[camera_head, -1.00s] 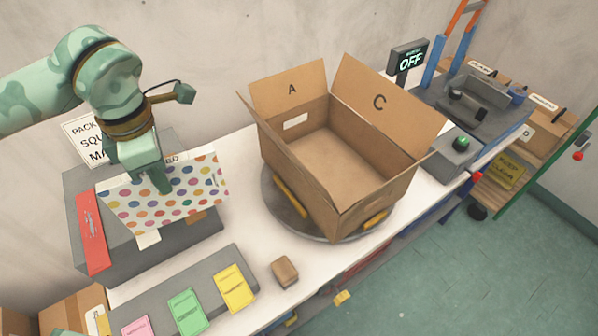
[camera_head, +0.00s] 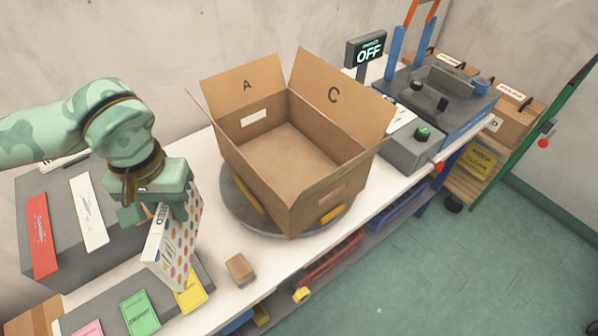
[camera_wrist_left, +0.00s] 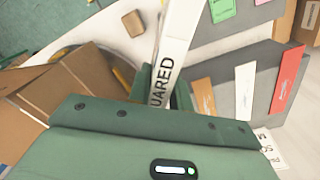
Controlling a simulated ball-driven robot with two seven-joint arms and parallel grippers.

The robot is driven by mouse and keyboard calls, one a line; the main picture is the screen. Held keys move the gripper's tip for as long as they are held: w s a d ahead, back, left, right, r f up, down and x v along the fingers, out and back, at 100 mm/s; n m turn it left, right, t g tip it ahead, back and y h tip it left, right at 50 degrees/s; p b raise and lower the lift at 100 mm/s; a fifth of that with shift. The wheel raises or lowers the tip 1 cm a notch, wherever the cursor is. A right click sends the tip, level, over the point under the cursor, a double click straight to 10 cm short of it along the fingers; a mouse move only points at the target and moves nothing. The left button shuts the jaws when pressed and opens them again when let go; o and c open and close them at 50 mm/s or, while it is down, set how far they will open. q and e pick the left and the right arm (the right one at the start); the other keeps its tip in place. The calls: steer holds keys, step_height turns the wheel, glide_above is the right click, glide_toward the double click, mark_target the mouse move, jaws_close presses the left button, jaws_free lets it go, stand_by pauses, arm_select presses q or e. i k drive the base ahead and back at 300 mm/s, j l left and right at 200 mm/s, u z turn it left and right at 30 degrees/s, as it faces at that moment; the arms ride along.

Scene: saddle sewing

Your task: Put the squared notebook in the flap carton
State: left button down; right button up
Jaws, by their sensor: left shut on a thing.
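The squared notebook has a polka-dot cover (camera_head: 187,243) and a white spine lettered SQUARED. My left gripper (camera_head: 168,203) is shut on it and holds it upright, left of the carton. In the left wrist view the spine (camera_wrist_left: 174,50) shows between the fingers (camera_wrist_left: 165,88). The open flap carton (camera_head: 322,190) stands on a round turntable (camera_head: 236,207). Its flaps A and C stand up at the back, and the bare floor inside it shows. The carton also shows at the left of the wrist view (camera_wrist_left: 75,78). My right gripper is not in view.
A grey slotted holder (camera_head: 65,225) with a red and a white notebook stands at the left. Coloured cards, one green (camera_head: 139,311), lie on a grey board in front. A small brown block (camera_head: 239,268) lies before the carton. A sign (camera_head: 367,50) reads OFF.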

mark_target(295, 177)
steer(key=l+u, duration=0.15)
steer(key=l, duration=0.4)
steer(key=k+l+u, duration=0.2)
steer(key=l, duration=0.35)
steer(key=l+z, duration=0.2)
steer(key=z, duration=0.2)
steer(key=k+j+z, duration=0.1)
steer(key=z, duration=0.3)
steer(key=j, duration=0.1)
